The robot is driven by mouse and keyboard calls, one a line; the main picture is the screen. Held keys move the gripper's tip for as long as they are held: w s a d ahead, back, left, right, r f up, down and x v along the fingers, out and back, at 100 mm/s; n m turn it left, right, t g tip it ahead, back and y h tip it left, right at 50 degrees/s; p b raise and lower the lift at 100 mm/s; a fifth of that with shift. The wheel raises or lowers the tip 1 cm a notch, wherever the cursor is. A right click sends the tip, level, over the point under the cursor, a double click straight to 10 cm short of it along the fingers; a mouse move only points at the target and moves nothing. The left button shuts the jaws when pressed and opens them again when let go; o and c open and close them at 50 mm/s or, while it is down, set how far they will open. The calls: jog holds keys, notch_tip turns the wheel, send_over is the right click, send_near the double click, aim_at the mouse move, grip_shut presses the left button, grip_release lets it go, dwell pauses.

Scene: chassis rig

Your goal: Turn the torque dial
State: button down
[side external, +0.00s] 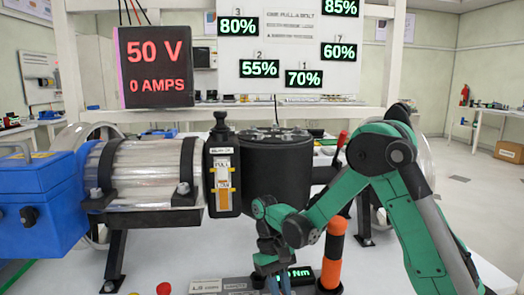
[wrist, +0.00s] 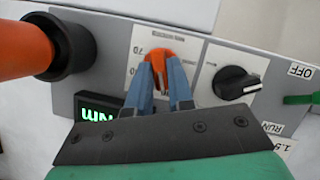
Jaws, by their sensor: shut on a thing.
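The torque dial (wrist: 157,43) is an orange knob on a white plate with black markings, in the grey control panel, at the upper middle of the wrist view. My gripper (wrist: 164,66) is shut on the dial, with its blue fingers on either side of it. The fingers hide the dial's lower part and some of the scale. In the side view my gripper (side external: 273,281) points down at the panel at the bottom edge, and the dial is hidden there. A green-lit Nm display (wrist: 98,114) is left of the fingers.
An orange and black post (side external: 334,243) stands close to my gripper. The black cylinder (side external: 275,165) and blue motor unit (side external: 40,200) stand behind and left.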

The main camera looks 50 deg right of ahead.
jog(key=c, duration=0.8)
grip_release()
jog(key=shift+v, duration=2.8)
